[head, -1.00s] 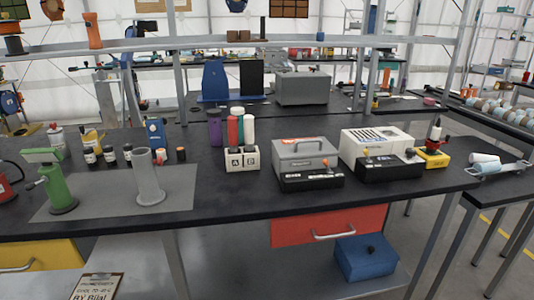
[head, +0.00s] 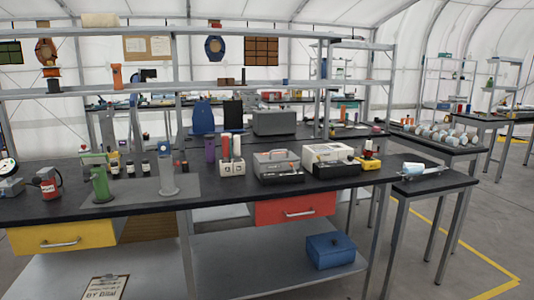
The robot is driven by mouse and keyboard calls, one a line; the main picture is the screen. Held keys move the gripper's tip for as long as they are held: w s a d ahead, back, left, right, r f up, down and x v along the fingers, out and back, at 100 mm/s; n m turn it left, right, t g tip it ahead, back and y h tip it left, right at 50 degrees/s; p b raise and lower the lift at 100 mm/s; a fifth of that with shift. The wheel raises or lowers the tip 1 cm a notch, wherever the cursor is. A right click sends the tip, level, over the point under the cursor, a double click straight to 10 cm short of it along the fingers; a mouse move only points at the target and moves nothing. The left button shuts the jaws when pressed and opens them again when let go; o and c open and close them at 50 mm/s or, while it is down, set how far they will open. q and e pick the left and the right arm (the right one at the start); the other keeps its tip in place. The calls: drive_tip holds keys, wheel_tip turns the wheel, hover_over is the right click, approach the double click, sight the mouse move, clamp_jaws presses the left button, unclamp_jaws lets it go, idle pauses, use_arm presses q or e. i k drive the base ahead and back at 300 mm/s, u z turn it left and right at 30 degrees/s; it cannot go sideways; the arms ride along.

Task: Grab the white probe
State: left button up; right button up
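A white upright cylinder (head: 237,146), which looks like the white probe, stands in a small white holder (head: 231,169) with labelled front faces on the black workbench. A red cylinder (head: 226,147) stands next to it on the left in the same holder. A purple cylinder (head: 210,151) stands just left of the holder. Neither of my grippers shows in the head view.
Grey and white instrument boxes (head: 327,155) stand right of the holder. A grey mat (head: 133,190) with a green stand (head: 101,185) and a grey cylinder stand (head: 167,173) lies left. Shelf rails cross behind the bench.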

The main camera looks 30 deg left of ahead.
sight(237, 139)
drive_tip(key=z, duration=0.55)
drive_tip(key=i, duration=1.75)
drive_tip(key=u, duration=0.65)
drive_tip(key=i, duration=1.05)
drive_tip(key=u, duration=1.1)
